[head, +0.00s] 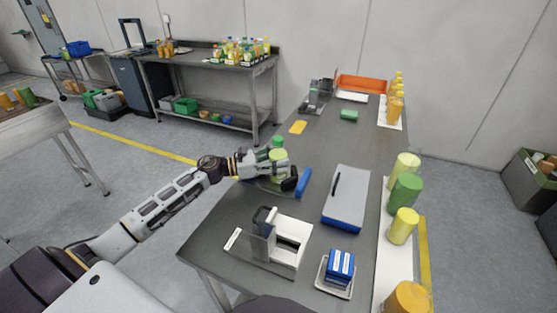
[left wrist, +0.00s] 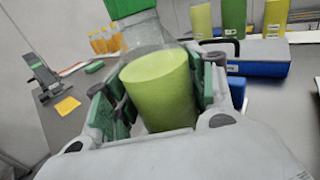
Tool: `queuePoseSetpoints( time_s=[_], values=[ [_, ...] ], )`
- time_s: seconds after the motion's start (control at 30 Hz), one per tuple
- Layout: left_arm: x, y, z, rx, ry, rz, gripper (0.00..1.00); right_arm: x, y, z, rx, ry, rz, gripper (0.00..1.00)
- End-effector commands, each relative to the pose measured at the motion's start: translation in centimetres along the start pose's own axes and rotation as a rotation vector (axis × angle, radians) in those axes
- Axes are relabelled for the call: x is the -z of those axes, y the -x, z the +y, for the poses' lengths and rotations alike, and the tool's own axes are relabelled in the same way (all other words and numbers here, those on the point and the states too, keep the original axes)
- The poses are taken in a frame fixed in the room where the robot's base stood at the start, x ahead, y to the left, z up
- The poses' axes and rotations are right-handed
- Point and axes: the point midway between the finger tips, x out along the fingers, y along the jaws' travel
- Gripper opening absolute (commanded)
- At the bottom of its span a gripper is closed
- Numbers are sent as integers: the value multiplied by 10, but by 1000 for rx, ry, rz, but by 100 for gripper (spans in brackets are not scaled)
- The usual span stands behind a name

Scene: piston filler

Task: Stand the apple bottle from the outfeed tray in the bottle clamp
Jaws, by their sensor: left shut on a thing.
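The apple bottle (head: 278,155) is clear, with pale green juice and a green cap. My left gripper (head: 284,169) is shut around its body, over the left edge of the bench. In the left wrist view the bottle (left wrist: 160,85) sits between the green-padded fingers, cap up and roughly upright. Whether its base touches anything is hidden. A grey device with a dark lever (head: 318,94) stands at the far end of the bench; it also shows in the left wrist view (left wrist: 46,78). I cannot tell for sure that it is the bottle clamp. My right gripper is out of view.
Green and yellow cylinders (head: 405,193) line the right edge. A yellow card (head: 298,127) lies beyond the gripper.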

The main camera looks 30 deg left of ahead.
Motion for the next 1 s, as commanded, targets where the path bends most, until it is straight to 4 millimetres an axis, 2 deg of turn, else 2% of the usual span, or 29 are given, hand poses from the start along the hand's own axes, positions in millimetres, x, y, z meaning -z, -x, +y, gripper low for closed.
queuePoseSetpoints(
  time_s=[0.37, 0.4, 0.53, 1.0],
  values=[
    [0, 0, 0, 0, -1, -2, 17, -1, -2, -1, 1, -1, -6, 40],
    [1, 0, 0, 0, 0, 0, 59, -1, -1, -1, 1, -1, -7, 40],
    [1, 0, 0, 0, 0, 0, 76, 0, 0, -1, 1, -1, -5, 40],
    [0, 0, 0, 0, 0, 0, 77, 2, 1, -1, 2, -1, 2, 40]
  ],
)
